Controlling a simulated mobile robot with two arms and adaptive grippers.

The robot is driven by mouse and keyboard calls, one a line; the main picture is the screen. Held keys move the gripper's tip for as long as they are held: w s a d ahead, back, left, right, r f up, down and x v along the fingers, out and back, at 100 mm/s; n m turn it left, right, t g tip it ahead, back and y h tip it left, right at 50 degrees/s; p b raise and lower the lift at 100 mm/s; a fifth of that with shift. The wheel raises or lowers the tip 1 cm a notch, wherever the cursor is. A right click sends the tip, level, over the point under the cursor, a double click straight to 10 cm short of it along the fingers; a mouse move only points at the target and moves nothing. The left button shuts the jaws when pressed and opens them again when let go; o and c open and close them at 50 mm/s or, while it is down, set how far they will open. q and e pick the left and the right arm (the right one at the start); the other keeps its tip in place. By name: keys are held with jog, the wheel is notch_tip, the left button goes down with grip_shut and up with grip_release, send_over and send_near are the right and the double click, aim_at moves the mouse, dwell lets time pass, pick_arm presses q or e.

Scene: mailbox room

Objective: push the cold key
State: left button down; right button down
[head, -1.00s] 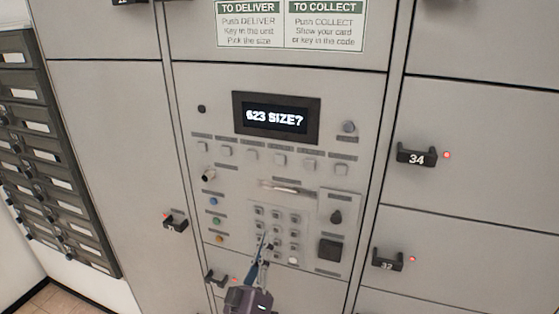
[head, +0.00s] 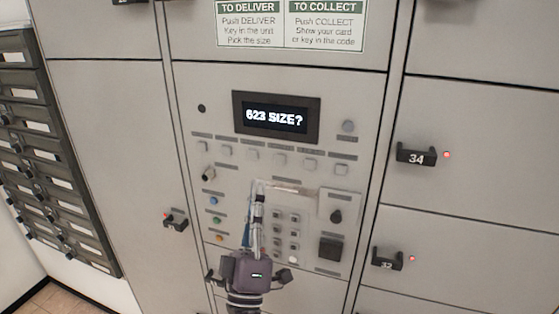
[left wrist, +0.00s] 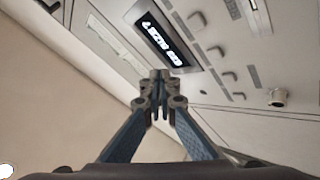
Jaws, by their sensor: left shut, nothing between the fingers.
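A row of square grey keys (head: 281,159) sits under the display on the locker's control panel. Small labels stand above them, too small to read, so I cannot tell which one is the cold key. The display (head: 275,117) reads "623 SIZE?"; it also shows, upside down, in the left wrist view (left wrist: 158,35). My left gripper (head: 258,184) is shut and empty. Its tips are just below the row of keys, left of the card slot, and it hides part of the keypad (head: 292,235). In the left wrist view its fingertips (left wrist: 160,76) meet, pointing at the panel. My right gripper is not in view.
Locker doors with black handles flank the panel, such as door 34 (head: 416,156) and door 32 (head: 387,260), with red lights. Coloured buttons (head: 214,219) are left of the keypad. A knob (head: 336,216) is right of it. Dark mailboxes (head: 50,150) line the left wall.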

pick_arm(q)
jog(key=b, duration=0.3)
send_near(278, 148)
notch_tip(278, 148, up, 3)
jog(key=shift+w+a+r+b, duration=0.15)
jog(key=shift+w+b, duration=0.1)
jog(key=shift+w, duration=0.3)
jog(key=shift+w+d+r+b, duration=0.1)
jog(key=shift+w+b, duration=0.15)
jog(key=shift+w, duration=0.35)
jog(key=shift+w, duration=0.15)
jog(key=shift+w+b, duration=0.25)
jog(key=shift+b, duration=0.05)
jog(key=shift+w+d+b, duration=0.2)
jog(key=shift+w+b, duration=0.1)
jog(key=shift+w, duration=0.05)
dwell(1.0)
jog(key=shift+s, duration=0.1)
jog(key=shift+s+a+p, duration=0.25)
jog(key=shift+s+p, duration=0.15)
jog(key=shift+s, duration=0.3)
jog(key=shift+s, duration=0.1)
